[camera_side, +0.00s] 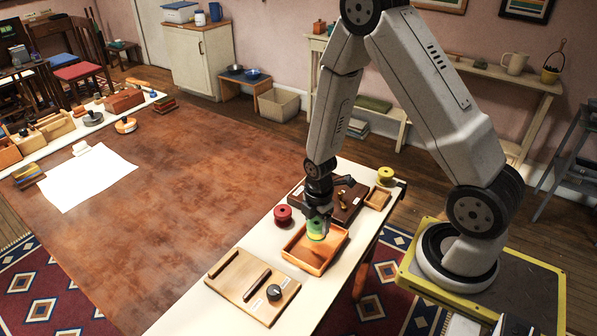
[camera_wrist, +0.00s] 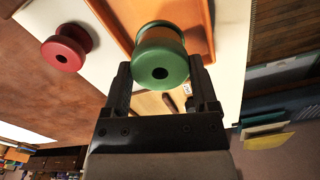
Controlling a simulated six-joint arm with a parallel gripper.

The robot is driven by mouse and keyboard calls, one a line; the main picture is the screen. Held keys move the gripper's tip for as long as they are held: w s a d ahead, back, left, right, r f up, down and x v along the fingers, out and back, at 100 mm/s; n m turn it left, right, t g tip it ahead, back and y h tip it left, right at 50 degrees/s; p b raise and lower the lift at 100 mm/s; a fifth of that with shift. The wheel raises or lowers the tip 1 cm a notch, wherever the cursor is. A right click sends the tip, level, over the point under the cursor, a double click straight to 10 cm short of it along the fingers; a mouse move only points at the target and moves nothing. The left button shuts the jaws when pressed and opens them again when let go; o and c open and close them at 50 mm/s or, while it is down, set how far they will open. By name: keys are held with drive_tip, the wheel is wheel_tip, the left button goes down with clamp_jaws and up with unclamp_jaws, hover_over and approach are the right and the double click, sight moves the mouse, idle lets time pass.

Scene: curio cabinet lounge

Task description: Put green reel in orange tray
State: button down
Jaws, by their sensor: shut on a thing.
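The green reel (camera_side: 316,231) is held in my gripper (camera_side: 318,212), at the orange tray (camera_side: 302,259) in the side view. In the wrist view the green reel (camera_wrist: 160,52) sits between the two fingers of my gripper (camera_wrist: 161,78), its round end with a dark hole facing the camera. The orange tray (camera_wrist: 201,20) shows behind the reel there. The reel appears within or just above the tray's outline; I cannot tell whether it touches the tray floor.
A red reel (camera_side: 283,214) stands left of the tray; it also shows in the wrist view (camera_wrist: 66,47). A dark board (camera_side: 345,207), a small wooden tray (camera_side: 377,200) and a yellow reel (camera_side: 386,175) are behind. A wooden board with a knob (camera_side: 235,287) lies in front.

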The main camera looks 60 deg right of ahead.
drive_tip(key=shift+f, duration=0.4)
drive_tip(key=shift+f, duration=0.1)
drive_tip(key=shift+f, duration=1.7)
drive_tip(key=shift+f, duration=0.1)
unclamp_jaws()
wheel_tip(320, 180, up, 12)
drive_tip(key=shift+a+r, duration=0.1)
drive_tip(key=shift+r, duration=0.1)
idle(0.6)
